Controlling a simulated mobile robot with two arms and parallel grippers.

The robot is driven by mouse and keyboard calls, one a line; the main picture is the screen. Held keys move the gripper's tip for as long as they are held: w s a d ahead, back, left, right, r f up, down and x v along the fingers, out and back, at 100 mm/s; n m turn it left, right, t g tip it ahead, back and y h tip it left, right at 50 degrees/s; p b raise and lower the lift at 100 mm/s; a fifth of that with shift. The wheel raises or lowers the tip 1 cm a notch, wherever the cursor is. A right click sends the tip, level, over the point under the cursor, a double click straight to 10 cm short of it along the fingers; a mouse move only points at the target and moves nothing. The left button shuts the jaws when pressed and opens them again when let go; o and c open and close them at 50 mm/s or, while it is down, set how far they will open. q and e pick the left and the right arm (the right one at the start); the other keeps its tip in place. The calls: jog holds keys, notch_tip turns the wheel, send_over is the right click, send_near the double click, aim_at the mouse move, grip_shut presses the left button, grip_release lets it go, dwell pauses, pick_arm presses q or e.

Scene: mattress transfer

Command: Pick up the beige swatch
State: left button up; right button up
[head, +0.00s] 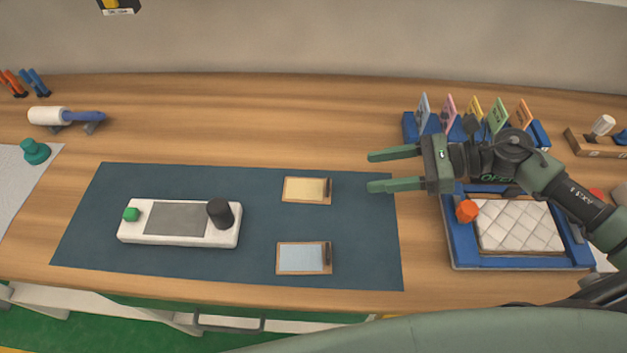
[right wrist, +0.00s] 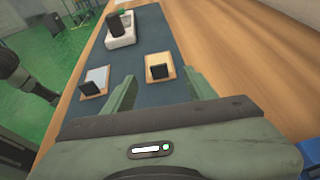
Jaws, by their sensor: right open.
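The beige swatch (head: 304,188) lies flat on a brown-edged backing with a dark clip at its right end, on the dark blue mat (head: 250,267). It also shows in the right wrist view (right wrist: 157,60), with the dark clip standing up at its near end. My right gripper (head: 371,171) is open and empty, to the right of the swatch and apart from it, its fingers pointing left. In the right wrist view the fingers (right wrist: 160,80) spread either side of the swatch's direction. My left gripper is not in view.
A light blue swatch (head: 303,257) lies nearer the front edge. A white device (head: 180,239) with a dark knob sits left on the mat. A blue rack (head: 410,127) of coloured cards and a blue tray (head: 451,250) holding a quilted pad (head: 520,227) stand right.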

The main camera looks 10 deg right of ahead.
aim_at(328, 181)
jog(key=shift+f+n, duration=0.3)
jog(key=shift+n, duration=0.1)
jog(key=p+x, duration=0.1)
jog(key=x, duration=0.1)
jog(key=p+x, duration=0.1)
jog(key=x, duration=0.2)
jog(key=shift+s+a, duration=0.2)
jog(key=shift+a, duration=0.05)
jog(key=shift+w+a+f, duration=0.1)
jog(key=shift+a+f, duration=0.1)
jog(key=shift+a, duration=0.05)
jog(key=p+x, duration=0.3)
jog(key=x, duration=0.1)
jog(key=shift+w+a+f, duration=0.15)
jog(key=shift+w+a, duration=0.05)
jog(key=shift+a, duration=0.15)
jog(key=shift+a+f, duration=0.25)
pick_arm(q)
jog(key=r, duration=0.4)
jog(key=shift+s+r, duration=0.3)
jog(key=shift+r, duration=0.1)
pick_arm(e)
grip_shut()
